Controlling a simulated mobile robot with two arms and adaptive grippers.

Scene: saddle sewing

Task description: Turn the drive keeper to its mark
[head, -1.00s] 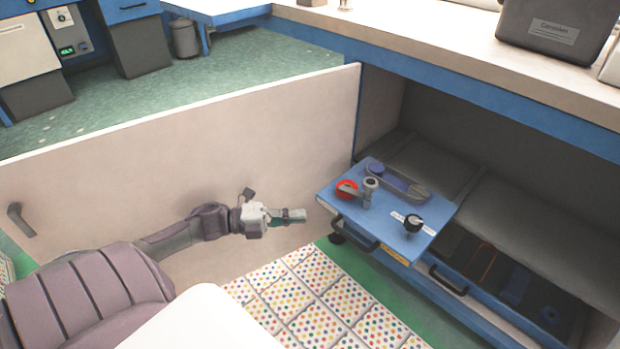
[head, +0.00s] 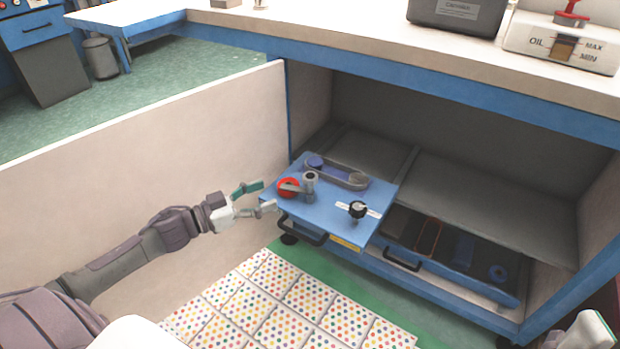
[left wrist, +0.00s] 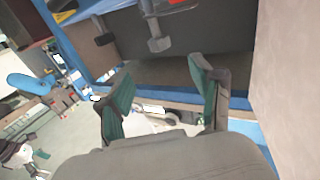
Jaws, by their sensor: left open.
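A blue pull-out board (head: 333,213) juts from the open cabinet in the head view. On it are a red round part (head: 288,187) with a grey lever to an upright grey post (head: 310,180), a belt on two pulleys (head: 338,173), and a black knob (head: 357,209) on a white strip. I cannot tell for sure which part is the drive keeper. My left gripper (head: 262,197) is open and empty, at the board's left edge near the red part. Its spread green pads show in the left wrist view (left wrist: 160,95). My right gripper (head: 600,330) shows only partly at the bottom right corner.
The open cabinet door (head: 150,170) stands behind my left arm. A lower drawer (head: 450,260) holds dark parts to the right. The worktop (head: 340,40) overhangs the cabinet, with an oil box (head: 560,42) on it. A dotted mat (head: 285,305) lies below.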

